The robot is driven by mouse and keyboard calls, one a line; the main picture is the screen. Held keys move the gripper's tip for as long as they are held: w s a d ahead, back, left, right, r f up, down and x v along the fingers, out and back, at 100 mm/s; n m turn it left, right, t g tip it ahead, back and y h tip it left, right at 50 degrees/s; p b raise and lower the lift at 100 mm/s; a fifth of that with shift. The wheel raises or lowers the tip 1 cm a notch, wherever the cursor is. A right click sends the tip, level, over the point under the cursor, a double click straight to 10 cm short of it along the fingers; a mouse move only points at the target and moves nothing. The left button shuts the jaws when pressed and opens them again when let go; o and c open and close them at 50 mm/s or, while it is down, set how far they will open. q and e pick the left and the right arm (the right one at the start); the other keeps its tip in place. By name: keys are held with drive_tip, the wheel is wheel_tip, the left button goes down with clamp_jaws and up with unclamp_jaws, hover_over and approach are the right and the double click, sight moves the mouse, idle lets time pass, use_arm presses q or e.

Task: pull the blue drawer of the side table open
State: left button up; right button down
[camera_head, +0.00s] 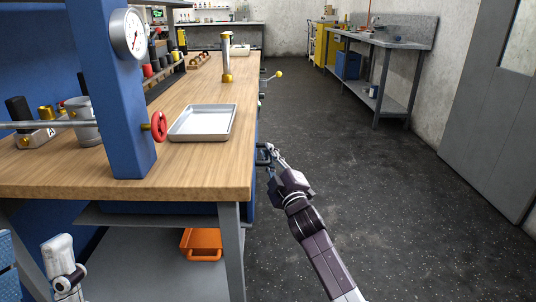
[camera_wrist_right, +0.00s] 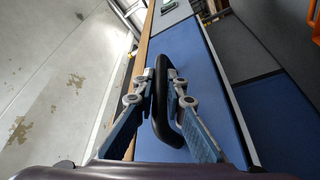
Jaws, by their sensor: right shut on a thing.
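The side table (camera_head: 215,80) has a wooden top and stands on the left in the head view. Its blue drawer front shows in the right wrist view (camera_wrist_right: 203,88), with a black bar handle (camera_wrist_right: 188,112) on it. The handle (camera_head: 262,155) also shows at the table's right side in the head view. My right gripper (camera_head: 272,158) is at this handle. In the right wrist view its two fingers (camera_wrist_right: 163,90) lie on either side of the bar, shut on it. I cannot tell whether the drawer stands out from the table. My left gripper is out of view.
A metal tray (camera_head: 203,136), a blue post with a gauge (camera_head: 128,33) and a red handwheel (camera_head: 158,127) are on the tabletop. An orange bin (camera_head: 201,245) sits on the lower shelf. The dark floor (camera_head: 370,200) right of the table is clear.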

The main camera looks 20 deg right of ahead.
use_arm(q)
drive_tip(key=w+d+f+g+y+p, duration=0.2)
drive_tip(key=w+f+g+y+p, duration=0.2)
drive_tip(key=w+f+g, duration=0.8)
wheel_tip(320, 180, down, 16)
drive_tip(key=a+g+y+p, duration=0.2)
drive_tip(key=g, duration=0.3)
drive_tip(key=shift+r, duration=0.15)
use_arm(e)
drive_tip(key=s+d, duration=0.3)
drive_tip(key=d, duration=1)
drive_tip(key=s+d, duration=0.4)
drive_tip(key=d, duration=0.8)
drive_tip(key=shift+s+d+f, duration=0.15)
drive_tip(key=shift+s+d, duration=0.1)
drive_tip(key=shift+d, duration=0.15)
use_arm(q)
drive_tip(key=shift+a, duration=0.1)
use_arm(e)
drive_tip(key=c, duration=2)
unclamp_jaws()
drive_tip(key=shift+o, duration=0.2)
drive_tip(key=shift+s, duration=0.1)
